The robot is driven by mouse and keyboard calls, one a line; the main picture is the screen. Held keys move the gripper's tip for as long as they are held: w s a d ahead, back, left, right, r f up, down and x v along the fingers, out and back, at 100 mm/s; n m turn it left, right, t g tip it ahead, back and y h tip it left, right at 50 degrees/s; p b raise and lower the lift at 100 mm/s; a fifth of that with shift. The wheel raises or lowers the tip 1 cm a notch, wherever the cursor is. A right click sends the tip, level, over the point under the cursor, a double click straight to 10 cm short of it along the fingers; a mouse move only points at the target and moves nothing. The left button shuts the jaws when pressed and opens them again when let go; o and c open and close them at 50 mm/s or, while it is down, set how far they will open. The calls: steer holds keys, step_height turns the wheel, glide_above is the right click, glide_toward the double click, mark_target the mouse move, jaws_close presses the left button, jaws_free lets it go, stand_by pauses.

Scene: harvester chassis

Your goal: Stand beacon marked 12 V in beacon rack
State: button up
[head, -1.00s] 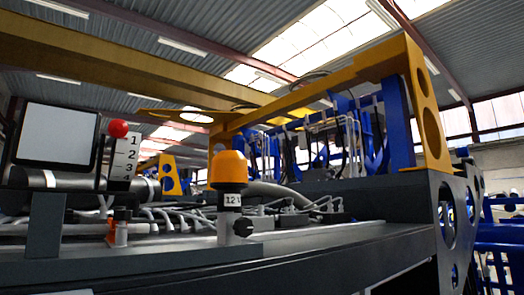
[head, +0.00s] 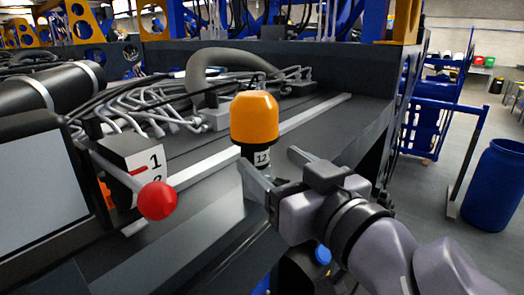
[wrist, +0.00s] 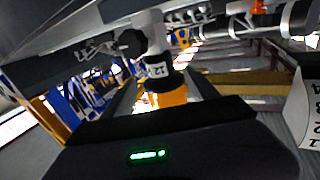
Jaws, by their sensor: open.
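The beacon (head: 255,118) has an orange dome and a white label, on which "12" can be read. It stands upright near the front edge of the dark chassis. My gripper (head: 267,158) is open, its two fingers pointing toward the beacon's lower part; contact cannot be told. In the wrist view the beacon (wrist: 172,97) appears upside down between the fingers, its dome toward the gripper body. The lower mount is mostly hidden in the head view. I cannot identify a beacon rack in either view.
A lever with a red ball (head: 157,200) and a numbered box (head: 133,160) stand left of the beacon, near a screen (head: 36,210). Grey hoses and cables (head: 150,110) lie behind. A blue barrel (head: 493,185) stands on the open floor at right.

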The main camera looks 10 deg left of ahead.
steer(key=b+x, duration=0.1)
steer(key=x, duration=0.8)
steer(key=shift+w+a, duration=0.2)
steer(key=shift+a, duration=0.1)
steer(key=shift+s+d, duration=0.1)
steer(key=shift+c, duration=0.5)
jaws_close()
